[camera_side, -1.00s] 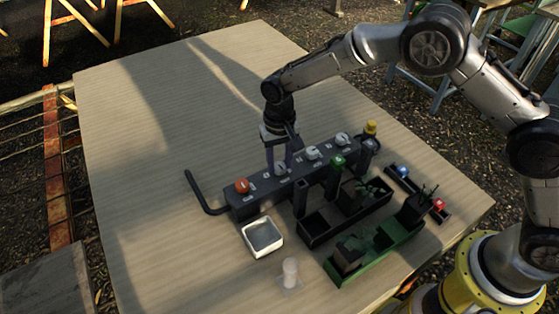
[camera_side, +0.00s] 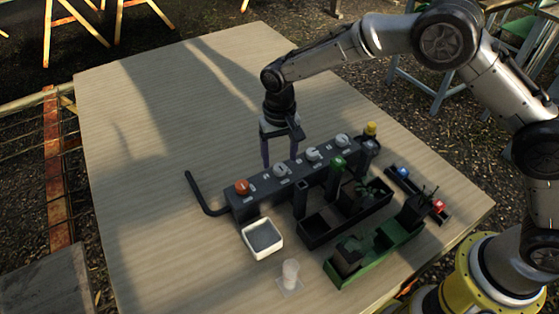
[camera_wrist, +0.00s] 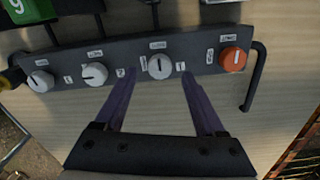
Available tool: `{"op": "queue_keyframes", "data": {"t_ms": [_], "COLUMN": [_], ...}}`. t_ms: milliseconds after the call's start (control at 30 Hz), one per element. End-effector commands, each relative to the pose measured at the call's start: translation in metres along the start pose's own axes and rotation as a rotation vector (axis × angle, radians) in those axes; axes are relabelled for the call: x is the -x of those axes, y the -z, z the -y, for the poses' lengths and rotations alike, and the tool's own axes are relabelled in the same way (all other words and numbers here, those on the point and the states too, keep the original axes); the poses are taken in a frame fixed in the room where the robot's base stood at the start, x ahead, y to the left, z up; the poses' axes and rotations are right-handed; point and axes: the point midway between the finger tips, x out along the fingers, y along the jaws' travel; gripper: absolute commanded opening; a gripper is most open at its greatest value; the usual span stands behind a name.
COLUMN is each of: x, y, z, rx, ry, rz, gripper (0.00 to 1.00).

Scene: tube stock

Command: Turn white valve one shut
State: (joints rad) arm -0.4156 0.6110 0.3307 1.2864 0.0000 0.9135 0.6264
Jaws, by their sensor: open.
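A dark manifold bar (camera_side: 262,193) carries a row of knobs: an orange one (camera_side: 242,186) at the left end, then three white valves. The white valve beside the orange knob (camera_side: 281,170) shows in the wrist view (camera_wrist: 160,66) with its dark mark upright in the picture. The middle white valve (camera_wrist: 95,74) has its mark pointing left; the far one (camera_wrist: 40,81) has a slanted mark. The labels are too small to read, so I cannot tell which is one. My gripper (camera_side: 280,160) is open and empty, above and behind the bar, near the valve beside the orange knob.
A bent black pipe (camera_side: 199,194) leaves the bar's left end. In front stand a white-rimmed tray (camera_side: 248,245), a black trough (camera_side: 314,236) and a green trough (camera_side: 392,241). A green-capped post (camera_side: 337,163) stands close to the bar. The table behind is clear.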

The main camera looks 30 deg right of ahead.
Motion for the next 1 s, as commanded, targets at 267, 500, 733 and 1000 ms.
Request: {"op": "queue_keyframes", "data": {"t_ms": [267, 500, 733, 1000], "x": [0.064, 0.100, 0.112, 0.112], "y": [0.001, 0.001, 0.001, 0.000], "z": [0.001, 0.000, 0.000, 0.000], "rx": [-0.001, -0.001, -0.001, -0.001], "ry": [0.004, 0.002, 0.002, 0.001], "rz": [-0.005, -0.003, -0.002, -0.002], "gripper": [0.72, 0.72, 0.72, 0.72]}}
